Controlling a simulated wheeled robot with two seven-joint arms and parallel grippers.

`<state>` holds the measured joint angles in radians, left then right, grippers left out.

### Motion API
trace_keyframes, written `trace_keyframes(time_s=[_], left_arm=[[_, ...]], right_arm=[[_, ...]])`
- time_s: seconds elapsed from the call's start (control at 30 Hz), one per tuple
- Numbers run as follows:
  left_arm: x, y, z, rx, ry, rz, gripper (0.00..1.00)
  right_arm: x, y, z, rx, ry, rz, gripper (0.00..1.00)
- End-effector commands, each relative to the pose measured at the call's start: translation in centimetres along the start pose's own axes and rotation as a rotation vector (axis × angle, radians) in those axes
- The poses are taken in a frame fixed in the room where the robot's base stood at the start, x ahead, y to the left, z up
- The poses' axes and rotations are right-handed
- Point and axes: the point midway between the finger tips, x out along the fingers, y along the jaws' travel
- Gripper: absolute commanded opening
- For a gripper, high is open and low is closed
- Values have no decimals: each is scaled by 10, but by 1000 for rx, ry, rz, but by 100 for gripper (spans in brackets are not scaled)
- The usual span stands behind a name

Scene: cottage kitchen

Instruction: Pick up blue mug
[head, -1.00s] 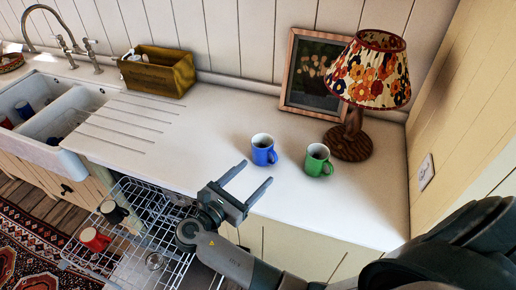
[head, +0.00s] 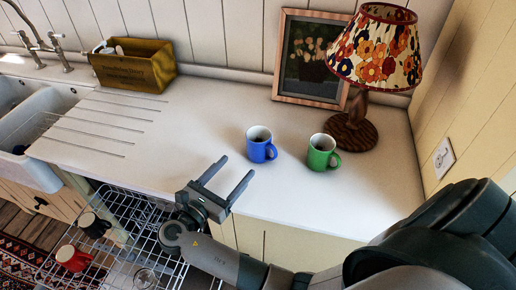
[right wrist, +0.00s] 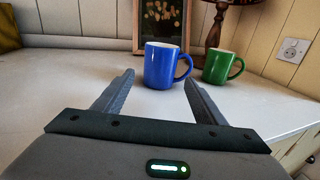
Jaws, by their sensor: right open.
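The blue mug (head: 260,146) stands upright on the white counter (head: 190,150), its handle to the right. In the right wrist view the blue mug (right wrist: 162,66) stands ahead, just beyond the fingertips and roughly between them. My right gripper (head: 236,166) is open and empty, short of the mug at its lower left in the head view. In the right wrist view both fingers of the right gripper (right wrist: 158,78) are spread apart. My left gripper is not in view.
A green mug (head: 321,152) stands just right of the blue one. A lamp (head: 349,132) and a framed picture (head: 307,98) are behind. An open dishwasher rack (head: 115,262) with a red mug (head: 73,258) and a black mug (head: 94,225) lies below the counter. A wooden box (head: 135,72) stands at the back left.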

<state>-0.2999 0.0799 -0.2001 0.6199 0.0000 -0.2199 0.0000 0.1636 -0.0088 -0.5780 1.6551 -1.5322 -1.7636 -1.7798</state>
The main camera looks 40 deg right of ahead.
Motion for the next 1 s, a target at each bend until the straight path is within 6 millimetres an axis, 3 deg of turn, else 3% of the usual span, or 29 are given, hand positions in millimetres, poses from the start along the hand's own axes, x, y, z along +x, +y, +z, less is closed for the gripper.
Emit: trace_keyframes(time_s=[0.27,0.47,1.0], left_arm=[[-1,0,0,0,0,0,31],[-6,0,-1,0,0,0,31],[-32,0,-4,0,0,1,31]], right_arm=[[1,0,1,0,0,0,65],[15,0,2,-2,-2,0,65],[104,0,3,-3,-2,0,65]])
